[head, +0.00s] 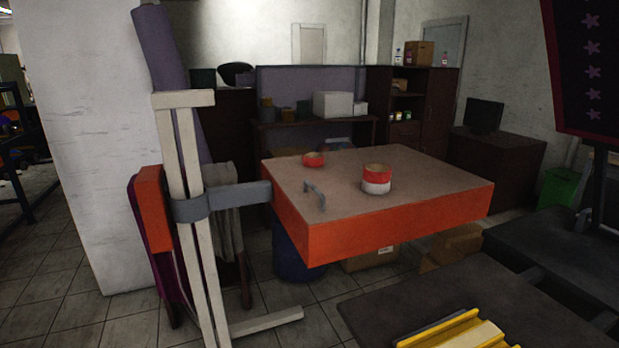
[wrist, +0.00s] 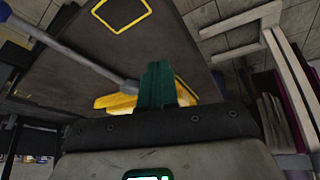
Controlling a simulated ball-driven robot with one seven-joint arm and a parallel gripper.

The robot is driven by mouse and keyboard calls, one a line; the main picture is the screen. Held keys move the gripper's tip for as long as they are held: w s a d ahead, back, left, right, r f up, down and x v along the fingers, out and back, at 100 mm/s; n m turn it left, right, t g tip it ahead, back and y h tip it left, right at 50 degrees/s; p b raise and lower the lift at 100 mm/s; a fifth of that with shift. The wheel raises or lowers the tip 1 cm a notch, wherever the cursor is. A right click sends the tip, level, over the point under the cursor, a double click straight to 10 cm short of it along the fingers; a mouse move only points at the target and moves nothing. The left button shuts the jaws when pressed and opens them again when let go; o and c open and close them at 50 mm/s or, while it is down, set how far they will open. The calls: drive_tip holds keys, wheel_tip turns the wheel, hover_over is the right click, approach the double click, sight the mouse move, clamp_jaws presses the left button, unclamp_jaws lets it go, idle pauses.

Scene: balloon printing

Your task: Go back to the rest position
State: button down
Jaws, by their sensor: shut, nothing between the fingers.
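My gripper (wrist: 158,82) shows in the wrist view, its green fingers together and nothing between them. A yellow object (wrist: 118,101) shows behind the fingers on a dark surface (wrist: 180,50); whether the fingers touch it I cannot tell. In the head view a yellow piece (head: 462,332) lies on the dark table (head: 390,305) at the bottom edge, partly cut off. My gripper and arm do not show in the head view.
An orange-sided table (head: 400,228) carries a red and white tin (head: 376,180), a small red dish (head: 313,160) and a grey handle (head: 315,195). A wooden stand (head: 195,220) is at left. A blue bin (head: 290,262) and cardboard boxes (head: 458,243) sit below the table. Tiled floor is open at lower left.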

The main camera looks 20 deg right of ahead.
drive_tip(key=s+a+n+y, duration=0.3)
drive_tip(key=s+a, duration=0.1)
drive_tip(key=a, duration=0.5)
drive_tip(key=s+d+f+g, duration=0.1)
drive_tip(key=s+f+g, duration=0.2)
drive_tip(key=s, duration=0.6)
wheel_tip(320, 180, down, 3)
drive_tip(key=shift+d+r, duration=0.15)
drive_tip(key=shift+d, duration=0.25)
